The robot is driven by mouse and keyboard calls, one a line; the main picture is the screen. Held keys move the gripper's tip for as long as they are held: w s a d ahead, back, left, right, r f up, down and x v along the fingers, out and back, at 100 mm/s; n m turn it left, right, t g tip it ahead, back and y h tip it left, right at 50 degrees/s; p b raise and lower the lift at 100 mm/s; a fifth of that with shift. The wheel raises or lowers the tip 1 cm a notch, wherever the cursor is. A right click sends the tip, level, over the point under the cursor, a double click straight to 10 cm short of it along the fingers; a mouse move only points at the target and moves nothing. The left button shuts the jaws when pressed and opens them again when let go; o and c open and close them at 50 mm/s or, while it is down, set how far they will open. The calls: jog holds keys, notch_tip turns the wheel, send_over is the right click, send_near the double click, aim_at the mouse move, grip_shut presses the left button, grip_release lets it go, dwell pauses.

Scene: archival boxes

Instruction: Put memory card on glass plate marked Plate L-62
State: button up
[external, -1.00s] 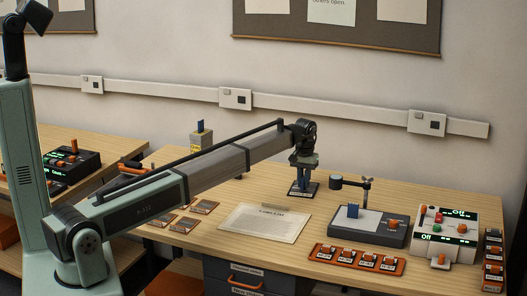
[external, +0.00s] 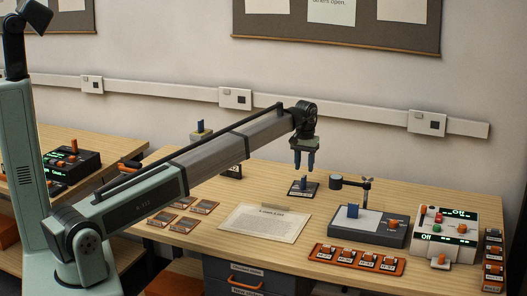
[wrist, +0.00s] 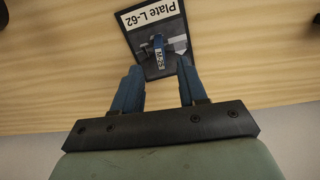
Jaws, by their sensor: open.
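The dark plate labelled Plate L-62 (wrist: 153,18) lies on the wooden bench and also shows in the external view (external: 312,194). My gripper (external: 304,166) is open and empty, pointing down just above the plate. In the wrist view my gripper's blue fingers (wrist: 160,72) are spread apart, with the card between and beyond them.
A grey device (external: 380,234) with a white pad, a blue piece and a small arm stands right of the plate. A control box (external: 455,232) stands further right. An orange rack (external: 335,264) and a paper sheet (external: 262,224) lie in front.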

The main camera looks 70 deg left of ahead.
aim_at(304, 176)
notch_tip(304, 176, up, 6)
jog(key=shift+f, duration=0.15)
dwell(0.5)
